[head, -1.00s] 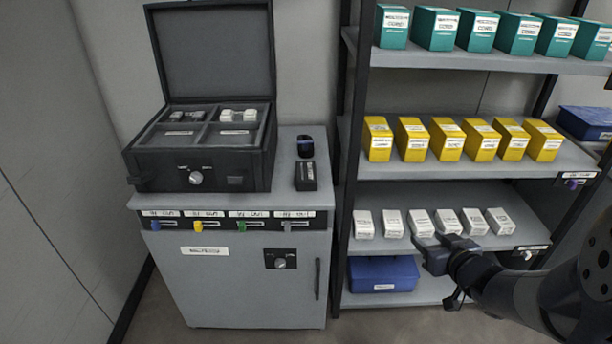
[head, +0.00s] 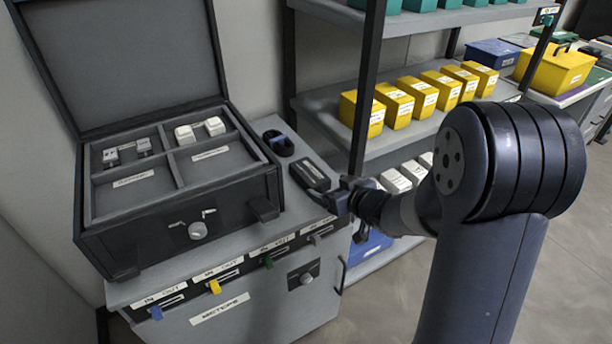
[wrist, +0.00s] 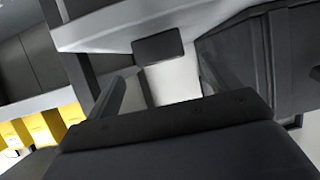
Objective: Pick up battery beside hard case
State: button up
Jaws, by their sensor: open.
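The battery (head: 310,174) is a small black block lying on the grey cabinet top, just right of the open dark hard case (head: 150,235). In the wrist view the battery (wrist: 158,46) is a dark block ahead of my fingers, and the case (wrist: 245,65) is at the right. My gripper (head: 330,198) is beside the battery's near right end, close to the cabinet's right edge. In the wrist view its fingers (wrist: 165,85) are apart with nothing between them. From the head view I cannot tell whether they touch the battery.
A small dark holder (head: 278,143) stands behind the battery. The case's raised lid (head: 125,60) stands at the left. A shelf rack with yellow boxes (head: 410,100) and white boxes (head: 395,180) is close on the right. The cabinet front has coloured tabs (head: 215,286).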

aim_at(315, 177)
jog(key=x, duration=0.3)
jog(key=shift+w+a+f, duration=0.15)
jog(key=shift+w+a, duration=0.1)
jog(key=shift+w, duration=0.05)
jog(key=shift+r+x, duration=0.2)
jog(key=shift+x, duration=1.15)
jog(key=shift+r+x, duration=0.2)
jog(key=shift+x, duration=1.15)
jog(key=shift+w+a, duration=0.1)
jog(key=shift+a, duration=0.05)
jog(key=c, duration=1.4)
